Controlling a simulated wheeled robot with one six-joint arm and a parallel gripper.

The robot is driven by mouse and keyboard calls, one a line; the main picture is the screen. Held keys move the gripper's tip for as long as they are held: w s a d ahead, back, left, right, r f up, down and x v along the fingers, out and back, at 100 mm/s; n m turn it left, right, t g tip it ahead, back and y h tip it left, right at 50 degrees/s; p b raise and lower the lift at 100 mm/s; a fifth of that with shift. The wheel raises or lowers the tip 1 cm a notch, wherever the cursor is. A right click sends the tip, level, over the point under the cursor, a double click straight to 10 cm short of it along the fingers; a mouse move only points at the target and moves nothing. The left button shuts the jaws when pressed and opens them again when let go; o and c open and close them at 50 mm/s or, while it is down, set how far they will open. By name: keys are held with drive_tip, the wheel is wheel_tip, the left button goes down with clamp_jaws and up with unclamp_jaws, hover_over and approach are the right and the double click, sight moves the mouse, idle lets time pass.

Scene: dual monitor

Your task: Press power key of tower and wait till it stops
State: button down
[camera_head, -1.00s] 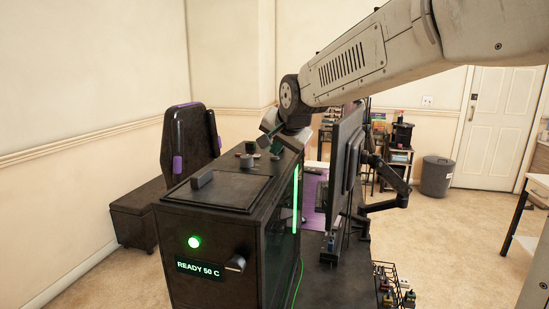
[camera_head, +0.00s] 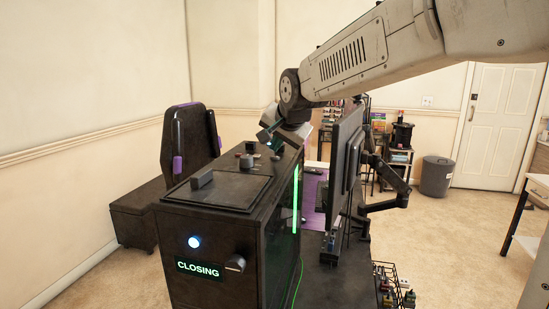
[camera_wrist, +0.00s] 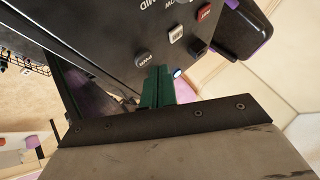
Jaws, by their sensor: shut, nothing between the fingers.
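The black tower (camera_head: 212,241) stands in front of me; its front display (camera_head: 198,268) reads "CLOSING" and a lamp above it (camera_head: 194,242) glows blue-white. My gripper (camera_head: 272,140) is at the far end of the tower's top panel. In the wrist view, my gripper's green fingers (camera_wrist: 157,86) are shut and empty beside a small blue-lit round key (camera_wrist: 178,72). I cannot tell whether the fingers touch it. A dark round labelled button (camera_wrist: 143,59), a white labelled button (camera_wrist: 176,33) and a red one (camera_wrist: 204,12) are on the same panel.
The tower's lid with a handle (camera_head: 203,178) lies flat on top, and a knob (camera_head: 235,264) sticks out of the front. Monitors on an arm (camera_head: 345,170) stand close on the right. A dark chair (camera_head: 190,145) is behind on the left.

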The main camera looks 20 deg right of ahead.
sight(276, 158)
drive_tip(key=shift+r, duration=0.15)
drive_tip(key=shift+r, duration=2.45)
drive_tip(key=s+d+f+n+g, duration=0.1)
drive_tip(key=s+f, duration=0.5)
drive_tip(key=s, duration=0.7)
drive_tip(key=s+d+f+n+g, duration=0.1)
drive_tip(key=s+f+n+g, duration=0.3)
drive_tip(key=s, duration=0.9)
drive_tip(key=s+d+f+n+g, duration=0.1)
drive_tip(key=s+f+n+g, duration=0.2)
drive_tip(key=s+f, duration=0.5)
drive_tip(key=s, duration=0.4)
drive_tip(key=shift+s+n, duration=0.3)
drive_tip(key=shift+s, duration=0.1)
drive_tip(key=shift+a, duration=0.1)
